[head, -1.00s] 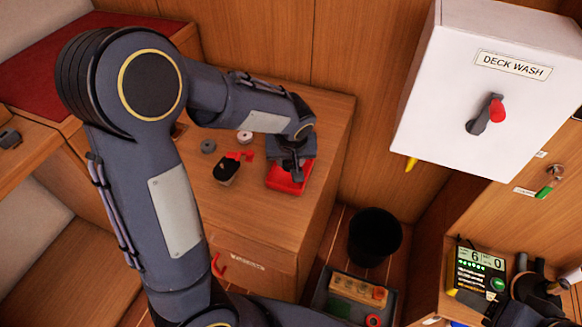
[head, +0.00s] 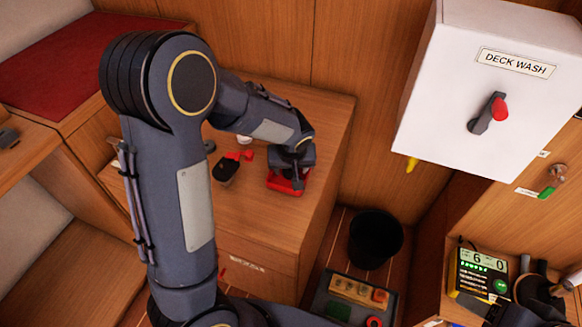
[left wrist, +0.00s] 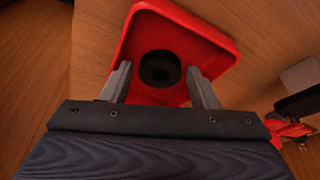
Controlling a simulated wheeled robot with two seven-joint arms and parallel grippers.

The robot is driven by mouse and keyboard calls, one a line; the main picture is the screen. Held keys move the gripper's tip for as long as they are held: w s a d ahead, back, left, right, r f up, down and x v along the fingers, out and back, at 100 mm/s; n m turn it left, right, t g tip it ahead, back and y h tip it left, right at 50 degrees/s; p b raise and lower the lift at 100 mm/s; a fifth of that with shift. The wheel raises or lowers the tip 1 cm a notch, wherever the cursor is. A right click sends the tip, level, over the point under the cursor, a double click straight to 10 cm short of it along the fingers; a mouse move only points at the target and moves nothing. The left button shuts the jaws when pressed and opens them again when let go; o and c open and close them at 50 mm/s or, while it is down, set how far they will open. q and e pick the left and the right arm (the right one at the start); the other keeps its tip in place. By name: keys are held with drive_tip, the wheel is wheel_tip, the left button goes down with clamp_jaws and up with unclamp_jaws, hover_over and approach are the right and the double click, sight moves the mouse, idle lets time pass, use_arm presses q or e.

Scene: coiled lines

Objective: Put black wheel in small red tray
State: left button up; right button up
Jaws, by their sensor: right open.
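The small red tray (head: 285,186) lies on the wooden counter near its right edge, partly hidden by my left gripper in the head view. In the left wrist view the tray (left wrist: 216,38) fills the upper middle. The black wheel (left wrist: 160,80) lies flat inside the tray, with its dark centre hole showing. My left gripper (left wrist: 159,72) is over the tray, its two grey fingers apart on either side of the wheel. A gap shows between each fingertip and the wheel. My right gripper (head: 500,305) is only partly seen among dark shapes at the lower right, away from the counter.
A black-and-wood object (head: 226,168) and small red pieces (head: 241,155) lie left of the tray. A white round piece (head: 244,139) is behind them. A black bin (head: 375,237) stands on the floor right of the counter. The white DECK WASH box (head: 490,85) hangs at upper right.

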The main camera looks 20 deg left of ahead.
use_arm(q)
drive_tip(key=shift+o, duration=0.3)
drive_tip(key=shift+r+p, duration=0.3)
drive_tip(key=shift+r, duration=0.1)
drive_tip(key=p+v, duration=0.2)
drive_tip(key=v, duration=0.9)
drive_tip(key=s+r+m+t+h, duration=0.1)
drive_tip(key=s+r+m+h, duration=0.1)
drive_tip(key=s, duration=0.8)
drive_tip(key=s+r+m+t+h, duration=0.1)
drive_tip(key=s+r+h, duration=0.1)
drive_tip(key=s, duration=0.8)
drive_tip(key=shift+s+d+m+h, duration=0.35)
drive_tip(key=shift+s+m+h, duration=0.05)
drive_tip(key=shift+h, duration=0.3)
drive_tip(key=shift+r, duration=0.1)
